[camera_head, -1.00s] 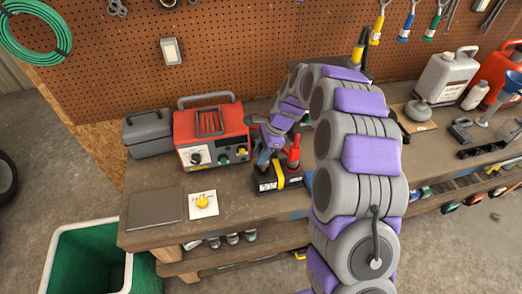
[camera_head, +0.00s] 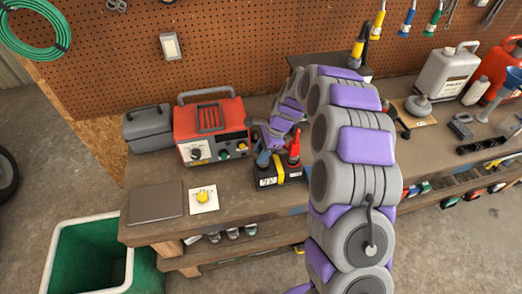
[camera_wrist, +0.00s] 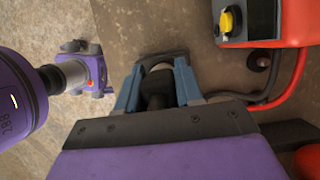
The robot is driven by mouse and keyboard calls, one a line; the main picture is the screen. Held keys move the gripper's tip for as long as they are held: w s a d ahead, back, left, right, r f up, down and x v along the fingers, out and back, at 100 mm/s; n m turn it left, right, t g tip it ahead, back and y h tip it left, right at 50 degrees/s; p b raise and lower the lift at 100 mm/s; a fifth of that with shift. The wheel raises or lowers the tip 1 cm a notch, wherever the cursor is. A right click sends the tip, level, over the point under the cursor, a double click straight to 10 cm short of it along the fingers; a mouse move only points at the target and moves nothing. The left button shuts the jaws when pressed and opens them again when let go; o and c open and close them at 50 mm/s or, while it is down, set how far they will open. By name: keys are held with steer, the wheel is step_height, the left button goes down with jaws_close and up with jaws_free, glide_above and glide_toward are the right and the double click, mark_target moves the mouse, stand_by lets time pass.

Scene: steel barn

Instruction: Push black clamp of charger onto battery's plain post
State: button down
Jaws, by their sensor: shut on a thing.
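The battery (camera_head: 268,183), a black box with a yellow strap, stands on the bench in front of the charger. A red clamp (camera_head: 294,150) stands upright at its right end. My gripper (camera_head: 263,158) is over its left end. In the wrist view, the blue-grey fingers of my gripper (camera_wrist: 158,88) are shut on the black clamp (camera_wrist: 156,95). The charger (camera_head: 208,130) is a red box with a handle and knobs; in the wrist view its corner (camera_wrist: 290,22) shows at top right. The plain post is hidden, so I cannot tell whether the clamp touches it.
Red and black cables (camera_wrist: 288,88) run beside my gripper. A grey case (camera_head: 147,130) stands left of the charger. A dark flat plate (camera_head: 156,206) and a card with a yellow knob (camera_head: 204,200) lie at the bench's front left. A green bin (camera_head: 85,262) is below.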

steer(key=shift+f, duration=0.4)
steer(key=c, duration=0.6)
jaws_free()
steer(key=shift+c, duration=0.2)
steer(key=p+v, duration=0.2)
steer(key=v, duration=1.5)
steer(key=shift+w+r, duration=0.1)
steer(key=shift+r, duration=0.1)
step_height(320, 180, up, 5)
steer(key=p, duration=0.4)
